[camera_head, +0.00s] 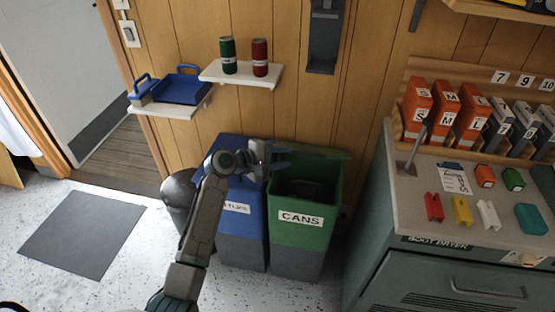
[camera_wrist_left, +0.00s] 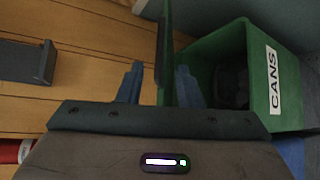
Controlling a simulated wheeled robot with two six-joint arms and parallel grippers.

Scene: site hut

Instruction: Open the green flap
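The green bin labelled CANS (camera_head: 300,236) stands against the wood wall, with its dark inside showing. Its green flap (camera_head: 325,153) is raised at the back, near the wall, and shows as a thin strip. In the left wrist view the flap (camera_wrist_left: 164,45) is seen nearly edge-on, standing up beside the open mouth of the bin (camera_wrist_left: 258,75). My left gripper (camera_head: 281,159) is at the flap's left end, above the bin's back left rim. Its two fingers (camera_wrist_left: 158,85) are apart, with the flap's edge lying between them; contact is unclear. My right gripper is out of view.
A blue bin (camera_head: 247,226) adjoins the green one on the left, partly behind my arm. A wall shelf (camera_head: 240,75) holds a green can (camera_head: 228,55) and a red can (camera_head: 260,57). A grey cabinet (camera_head: 445,255) stands close on the right. Floor in front is clear.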

